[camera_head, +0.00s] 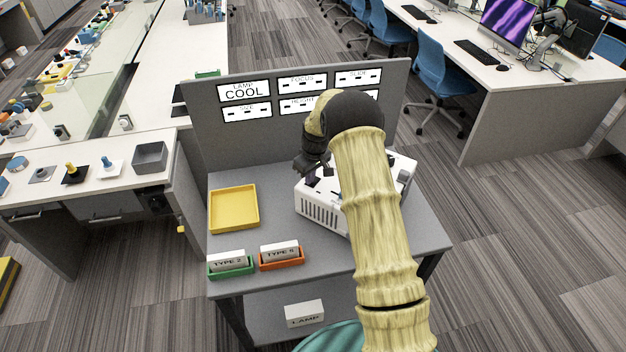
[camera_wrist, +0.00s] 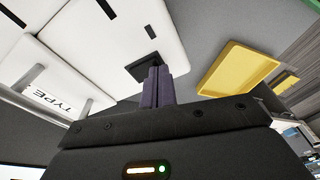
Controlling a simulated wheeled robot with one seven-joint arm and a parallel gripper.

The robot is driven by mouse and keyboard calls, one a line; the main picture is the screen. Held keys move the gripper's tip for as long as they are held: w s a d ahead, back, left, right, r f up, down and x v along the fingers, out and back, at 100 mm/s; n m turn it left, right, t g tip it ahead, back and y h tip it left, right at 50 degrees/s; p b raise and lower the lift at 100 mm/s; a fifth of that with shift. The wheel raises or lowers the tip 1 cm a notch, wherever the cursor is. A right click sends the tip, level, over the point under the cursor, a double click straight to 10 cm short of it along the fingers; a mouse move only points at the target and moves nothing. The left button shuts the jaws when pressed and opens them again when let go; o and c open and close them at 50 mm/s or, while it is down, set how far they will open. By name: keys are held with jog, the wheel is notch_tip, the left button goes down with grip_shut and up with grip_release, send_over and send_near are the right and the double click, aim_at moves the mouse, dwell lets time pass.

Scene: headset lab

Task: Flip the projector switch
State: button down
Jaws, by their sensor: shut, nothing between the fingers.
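The white projector (camera_head: 320,208) stands on the grey bench, partly hidden behind my arm. In the wrist view the projector's white casing (camera_wrist: 90,50) fills the left, with dark slots and a dark square part (camera_wrist: 142,67) at its edge. I cannot tell whether that part is the switch. My gripper (camera_head: 314,172) is over the projector's back left part in the head view. In the wrist view its fingers (camera_wrist: 158,75) are together and empty, overlapping the dark square. Whether they touch it is unclear.
A yellow tray (camera_head: 233,210) lies left of the projector. Green (camera_head: 231,266) and orange (camera_head: 282,258) holders with type labels stand in front. A grey panel (camera_head: 215,140) behind carries displays, one reading LAMP COOL (camera_head: 244,91). A LAMP box (camera_head: 304,313) sits on the lower shelf.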

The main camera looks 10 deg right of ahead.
jog(key=shift+f, duration=0.15)
jog(key=shift+r+p, duration=1.8)
jog(key=shift+r, duration=1.75)
jog(key=s+r+m+b, duration=0.2)
jog(key=s+r+m, duration=0.1)
jog(key=s, duration=1.3)
jog(key=s+r+m+t+b, duration=0.1)
jog(key=s+r+m+b, duration=0.2)
jog(key=s, duration=1.4)
jog(key=shift+r+h, duration=0.4)
jog(key=shift+r, duration=0.45)
